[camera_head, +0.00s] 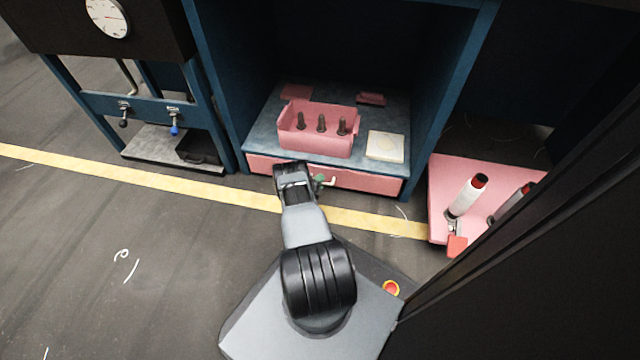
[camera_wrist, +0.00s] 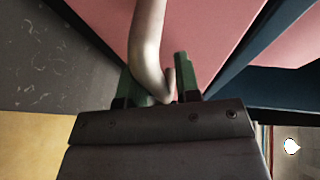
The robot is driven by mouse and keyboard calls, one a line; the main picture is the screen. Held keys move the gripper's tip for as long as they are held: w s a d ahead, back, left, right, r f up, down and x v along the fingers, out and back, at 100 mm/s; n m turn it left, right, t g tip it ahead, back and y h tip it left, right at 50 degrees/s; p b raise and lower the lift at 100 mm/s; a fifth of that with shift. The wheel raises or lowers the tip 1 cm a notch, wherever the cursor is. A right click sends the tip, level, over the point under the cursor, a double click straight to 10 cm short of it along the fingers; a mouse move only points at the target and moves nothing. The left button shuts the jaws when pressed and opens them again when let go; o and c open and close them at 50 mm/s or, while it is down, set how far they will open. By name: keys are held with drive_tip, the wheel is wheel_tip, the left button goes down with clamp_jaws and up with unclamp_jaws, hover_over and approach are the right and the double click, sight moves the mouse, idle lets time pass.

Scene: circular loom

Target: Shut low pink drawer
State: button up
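The low pink drawer (camera_head: 370,180) sits under the worktop of the blue cabinet. Its front looks close to the cabinet face; I cannot tell how far out it stands. Its pale curved handle (camera_head: 329,182) sticks out near the middle. My gripper (camera_head: 318,181) is at this handle. In the wrist view the handle (camera_wrist: 147,45) comes down between the two green fingers of my gripper (camera_wrist: 158,85), which appear to touch it on both sides. The pink drawer surface (camera_wrist: 215,25) lies just beyond. Part of the drawer front is hidden behind my arm in the head view.
On the grey worktop (camera_head: 262,137) stand a pink bin (camera_head: 315,142) with several dark pegs and a pale square block (camera_head: 385,146). A pink platform (camera_head: 443,185) with white cylinders stands at right. A gauge machine (camera_head: 145,112) is at left. Floor at left is clear.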

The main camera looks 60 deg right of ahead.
drive_tip(key=shift+o, duration=0.7)
drive_tip(key=shift+a, duration=0.1)
drive_tip(key=shift+a+r, duration=0.1)
drive_tip(key=shift+a, duration=0.05)
drive_tip(key=a+r+p, duration=0.2)
drive_tip(key=a+p, duration=0.3)
drive_tip(key=a, duration=0.8)
drive_tip(key=shift+r, duration=0.2)
drive_tip(key=shift+a, duration=0.1)
